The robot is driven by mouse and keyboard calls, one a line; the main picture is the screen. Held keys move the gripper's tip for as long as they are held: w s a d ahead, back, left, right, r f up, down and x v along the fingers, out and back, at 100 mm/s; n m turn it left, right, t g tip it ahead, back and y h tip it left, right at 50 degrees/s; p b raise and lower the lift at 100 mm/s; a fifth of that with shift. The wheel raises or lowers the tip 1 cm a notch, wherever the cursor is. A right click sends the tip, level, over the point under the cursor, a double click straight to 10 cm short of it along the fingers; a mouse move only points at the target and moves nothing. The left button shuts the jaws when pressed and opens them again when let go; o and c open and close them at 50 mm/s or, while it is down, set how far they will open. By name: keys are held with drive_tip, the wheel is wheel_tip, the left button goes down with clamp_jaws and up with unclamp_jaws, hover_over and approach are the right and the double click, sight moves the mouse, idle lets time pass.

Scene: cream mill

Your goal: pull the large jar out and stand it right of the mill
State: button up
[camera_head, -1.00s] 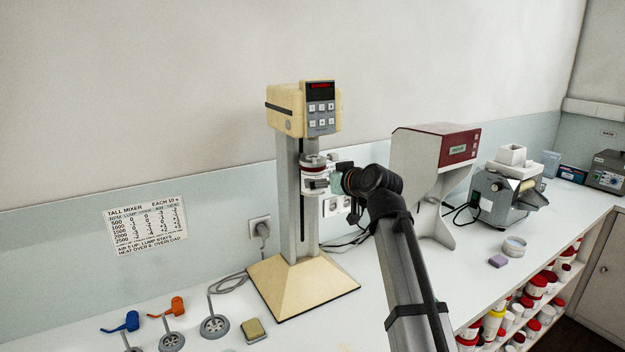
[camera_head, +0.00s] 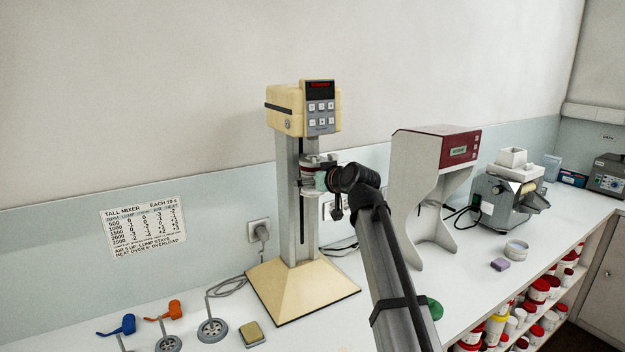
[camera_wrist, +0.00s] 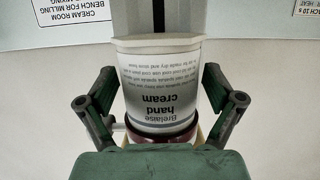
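The large jar (camera_wrist: 160,85) is white with "Brelaise hand cream" printed on it, upside down in the wrist view, with a dark red band at its lower end there. In the head view the jar (camera_head: 308,170) sits in the holder on the column of the cream-coloured mill (camera_head: 300,275), below its display head. My gripper (camera_wrist: 160,80) is open, with one green finger on each side of the jar; the fingertips are close to its walls. Contact is not clear. In the head view my wrist hides part of the jar's right side.
Right of the mill is a stretch of white bench, partly hidden by my arm, then a grey and red machine (camera_head: 432,190). A purple block (camera_head: 500,264) and a small dish (camera_head: 516,250) lie farther right.

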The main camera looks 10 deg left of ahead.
drive_tip(key=c, duration=0.8)
drive_tip(key=shift+c, duration=0.2)
drive_tip(key=shift+f+b, duration=0.55)
drive_tip(key=shift+b, duration=0.05)
drive_tip(key=s+d, duration=0.6)
drive_tip(key=s, duration=0.2)
idle(1.7)
drive_tip(key=shift+b, duration=0.3)
